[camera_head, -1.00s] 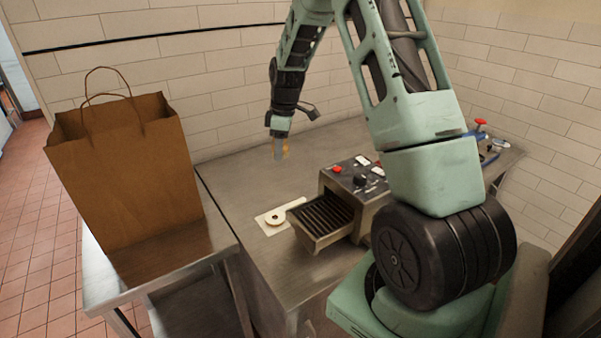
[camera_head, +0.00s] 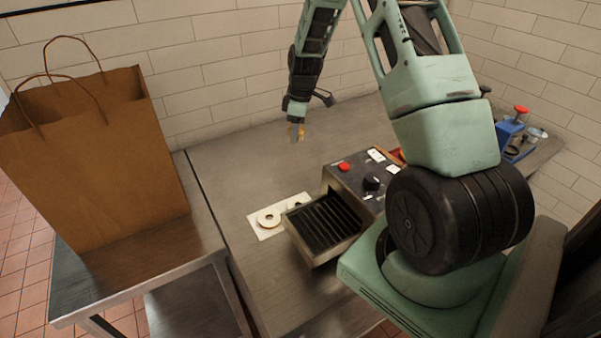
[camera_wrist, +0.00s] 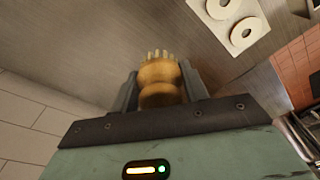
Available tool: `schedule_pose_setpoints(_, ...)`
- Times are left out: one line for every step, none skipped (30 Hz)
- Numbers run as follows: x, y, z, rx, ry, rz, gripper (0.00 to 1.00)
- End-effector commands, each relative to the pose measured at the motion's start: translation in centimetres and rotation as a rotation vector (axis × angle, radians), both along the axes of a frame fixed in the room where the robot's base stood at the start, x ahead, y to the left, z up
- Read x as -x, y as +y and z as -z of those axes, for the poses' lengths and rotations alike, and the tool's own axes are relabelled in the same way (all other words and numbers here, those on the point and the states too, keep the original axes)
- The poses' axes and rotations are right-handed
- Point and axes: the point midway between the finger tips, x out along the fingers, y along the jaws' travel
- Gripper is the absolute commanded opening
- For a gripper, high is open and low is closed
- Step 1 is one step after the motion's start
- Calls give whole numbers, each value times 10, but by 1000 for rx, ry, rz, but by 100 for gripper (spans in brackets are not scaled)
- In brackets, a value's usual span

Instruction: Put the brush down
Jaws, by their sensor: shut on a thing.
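The brush (camera_wrist: 158,80) is between the two fingers of my gripper (camera_wrist: 158,98) in the wrist view. It has a rounded orange-brown wooden body and pale bristles that point away from the palm. In the head view my gripper (camera_head: 297,132) hangs above the steel counter (camera_head: 225,165), and a bit of the brush's orange shows between its fingers. It is shut on the brush. The brush looks clear of the counter, with bare steel around it. The gap below it is hard to judge.
A white board (camera_head: 262,230) with two bagel rings lies on the counter, left of a toaster-like machine (camera_head: 345,190) with a slatted tray. A brown paper bag (camera_head: 95,165) stands on a side table at left. A blue item (camera_head: 508,134) is at far right. The counter's back left is clear.

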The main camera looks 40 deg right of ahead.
Motion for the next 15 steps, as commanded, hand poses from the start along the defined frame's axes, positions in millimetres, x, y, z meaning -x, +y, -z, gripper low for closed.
schedule_pose_setpoints(0, 0, 11, -1, 2, 0, 16)
schedule_pose_setpoints(0, 0, 15, -1, 1, 0, 16)
schedule_pose_setpoints(1, 0, 20, 0, 1, 0, 16)
schedule_pose_setpoints(1, 0, 26, -1, 2, 1, 16)
schedule_pose_setpoints(1, 0, 30, 0, 1, 1, 16)
schedule_pose_setpoints(1, 0, 35, 0, 1, 1, 16)
schedule_pose_setpoints(2, 0, 38, 0, 1, 1, 16)
schedule_pose_setpoints(2, 0, 43, -1, 2, 1, 16)
schedule_pose_setpoints(2, 0, 47, 0, 1, 1, 16)
schedule_pose_setpoints(2, 0, 49, 0, 0, 1, 16)
schedule_pose_setpoints(2, 0, 52, 0, 0, 1, 16)
schedule_pose_setpoints(3, 0, 56, -1, 1, 1, 16)
schedule_pose_setpoints(3, 1, 59, -1, 2, 1, 16)
schedule_pose_setpoints(3, 1, 62, -2, 3, 2, 16)
schedule_pose_setpoints(3, 1, 69, -2, 4, 2, 16)
